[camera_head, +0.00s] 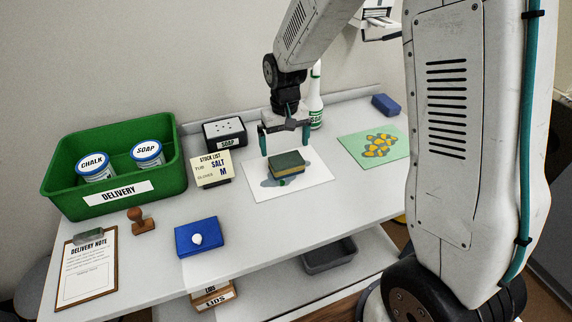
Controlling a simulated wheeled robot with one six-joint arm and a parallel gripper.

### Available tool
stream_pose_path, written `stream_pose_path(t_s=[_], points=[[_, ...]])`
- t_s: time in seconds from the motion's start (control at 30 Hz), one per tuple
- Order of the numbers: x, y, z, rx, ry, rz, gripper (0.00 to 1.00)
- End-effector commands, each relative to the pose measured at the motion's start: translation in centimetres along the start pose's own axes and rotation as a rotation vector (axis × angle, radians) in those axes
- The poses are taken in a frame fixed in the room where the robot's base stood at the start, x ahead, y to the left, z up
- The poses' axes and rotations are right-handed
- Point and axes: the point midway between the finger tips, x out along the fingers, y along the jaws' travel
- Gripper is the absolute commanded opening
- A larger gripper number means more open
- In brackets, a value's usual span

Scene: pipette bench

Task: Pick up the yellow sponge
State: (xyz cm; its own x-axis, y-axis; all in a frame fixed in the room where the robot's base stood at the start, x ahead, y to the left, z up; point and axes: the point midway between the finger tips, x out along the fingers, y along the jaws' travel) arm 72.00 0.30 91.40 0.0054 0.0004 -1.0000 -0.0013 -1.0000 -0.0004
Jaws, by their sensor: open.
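The sponge (287,166) lies on a white sheet (315,188) near the middle of the bench. It has a dark green top and a yellowish lower side. A small green object at its front edge is too small to make out. My gripper (285,146) is above the sponge, pointing down. Its two teal fingers are apart and nothing is between them. A gap seems to show between the fingertips and the sponge, but its exact height is hard to tell.
A green delivery bin (172,182) with chalk and soap tubs stands at the left. A soap box (224,130), stock list card (211,170) and bottle (315,95) stand behind. A blue box (184,240), stamp (141,222), clipboard (86,270) and green picture mat (352,146) lie around.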

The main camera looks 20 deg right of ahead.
Motion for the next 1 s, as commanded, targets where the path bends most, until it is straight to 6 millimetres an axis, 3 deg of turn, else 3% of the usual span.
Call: stream_pose_path(t_s=[0.5,0.8,0.93,1.0], points=[[6.7,0.4,0.1,0.000,-0.006,0.000,1.00],[7.1,0.4,0.1,-0.001,-0.003,0.000,1.00],[7.1,0.4,0.1,-0.001,-0.003,0.000,0.64],[7.1,0.4,0.1,-0.001,-0.003,0.000,0.64]])
